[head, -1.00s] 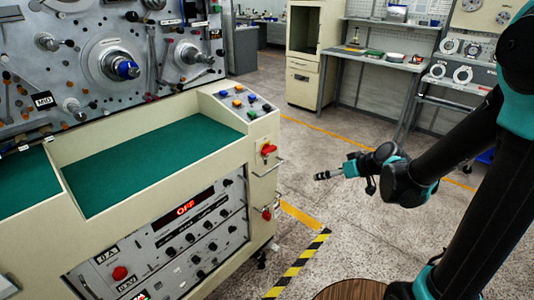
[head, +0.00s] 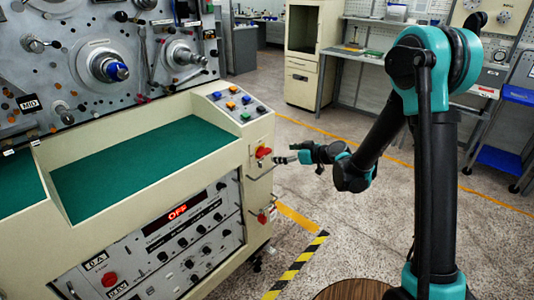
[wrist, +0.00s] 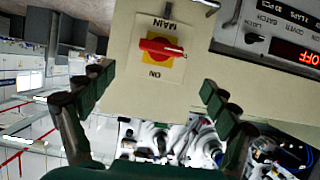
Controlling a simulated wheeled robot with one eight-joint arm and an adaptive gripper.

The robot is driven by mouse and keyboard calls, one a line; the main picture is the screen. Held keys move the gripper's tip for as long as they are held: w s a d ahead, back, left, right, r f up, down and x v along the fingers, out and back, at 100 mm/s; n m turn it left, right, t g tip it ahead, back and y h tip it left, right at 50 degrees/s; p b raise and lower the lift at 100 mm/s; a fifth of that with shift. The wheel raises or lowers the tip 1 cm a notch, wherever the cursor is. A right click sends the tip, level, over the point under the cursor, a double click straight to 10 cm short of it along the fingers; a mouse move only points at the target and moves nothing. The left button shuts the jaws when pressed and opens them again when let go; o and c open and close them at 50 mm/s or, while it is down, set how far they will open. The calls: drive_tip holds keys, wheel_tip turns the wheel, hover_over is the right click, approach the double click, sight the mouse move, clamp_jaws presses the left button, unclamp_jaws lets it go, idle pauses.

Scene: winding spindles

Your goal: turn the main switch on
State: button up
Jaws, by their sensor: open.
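The main switch (head: 263,151) is a red rotary knob on a yellow plate, on the end face of the cream machine. In the wrist view the red knob (wrist: 160,48) appears upside down, its grip lying nearly level, with "MAIN" and "ON" lettering on either side. My gripper (head: 279,160) is just right of the switch in the head view. In the wrist view my gripper (wrist: 158,82) is open, its two dark fingers apart, with the knob between and beyond them. No contact with the knob shows. The red display (head: 178,212) reads "OFF".
A metal handle (wrist: 200,4) sits close to the switch on the same face. A second red knob (head: 263,217) is lower on that end. Colored buttons (head: 236,105) are on the sloped panel above.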

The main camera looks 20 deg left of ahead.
sight(265, 152)
drive_tip(key=x, duration=1)
drive_tip(key=shift+c, duration=0.6)
drive_tip(key=c, duration=1)
drive_tip(key=shift+c, duration=0.2)
